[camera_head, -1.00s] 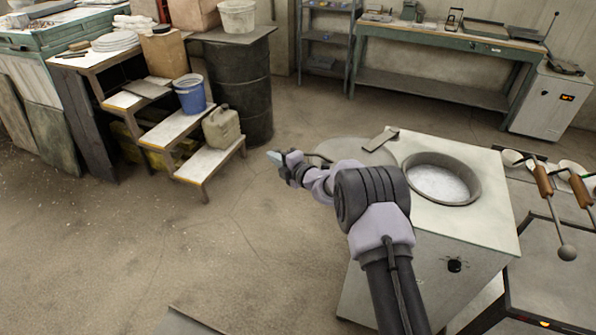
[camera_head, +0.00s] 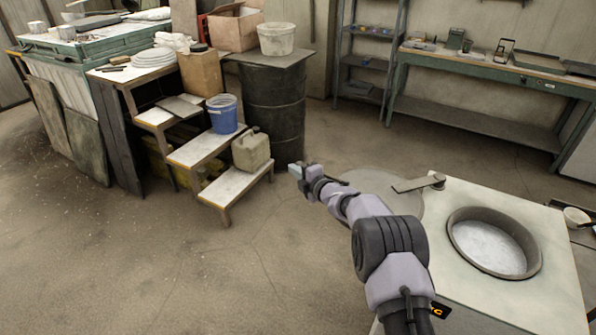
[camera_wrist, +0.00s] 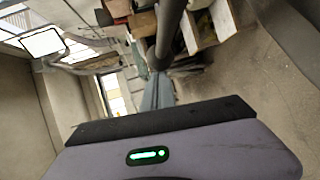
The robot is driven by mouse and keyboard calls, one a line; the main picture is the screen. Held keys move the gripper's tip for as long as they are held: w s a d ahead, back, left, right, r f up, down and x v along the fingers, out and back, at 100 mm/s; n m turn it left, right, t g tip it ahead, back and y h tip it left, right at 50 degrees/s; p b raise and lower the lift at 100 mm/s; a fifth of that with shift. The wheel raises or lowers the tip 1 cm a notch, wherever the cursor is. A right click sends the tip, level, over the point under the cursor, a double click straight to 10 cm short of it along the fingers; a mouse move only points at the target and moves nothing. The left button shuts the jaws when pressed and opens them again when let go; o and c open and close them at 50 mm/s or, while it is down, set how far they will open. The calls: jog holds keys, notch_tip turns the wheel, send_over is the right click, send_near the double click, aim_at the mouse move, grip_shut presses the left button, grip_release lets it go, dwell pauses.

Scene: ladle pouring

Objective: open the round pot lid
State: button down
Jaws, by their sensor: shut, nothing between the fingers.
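The round pot (camera_head: 532,262) is sunk in the top of a pale cabinet, and its mouth is uncovered, showing a whitish surface inside. The round lid (camera_head: 404,208) is a flat grey disc off the cabinet's left far side, clear of the mouth. A flat bar (camera_head: 415,184) joins it to a pivot at the cabinet's far corner. My arm hides part of the lid. My gripper (camera_head: 294,171) is shut and empty, left of the lid and apart from it in the picture. The wrist view shows neither lid nor pot.
Wooden steps (camera_head: 208,150) with a blue bucket (camera_head: 223,114) and a canister (camera_head: 251,150) stand beyond my gripper, beside a dark drum (camera_head: 275,105). A green workbench (camera_head: 480,65) stands at the back. The floor at left front is clear.

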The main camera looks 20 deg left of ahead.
jog(key=p+v, duration=0.5)
jog(key=v, duration=1.2)
jog(key=s+d+r+n+g+b, duration=0.35)
jog(key=s+r+n+g, duration=0.25)
jog(key=s+r+n, duration=1.25)
jog(key=s+d+f+n+t+h+b, duration=0.1)
jog(key=s+d+f+n+t+h, duration=0.1)
jog(key=s+d+n+h, duration=0.8)
jog(key=s+d+n, duration=0.9)
jog(key=d+n, duration=0.1)
jog(key=shift+s+d+f+n+h, duration=0.3)
jog(key=shift+d+f+n, duration=0.05)
jog(key=shift+d, duration=0.05)
jog(key=shift+a, duration=0.2)
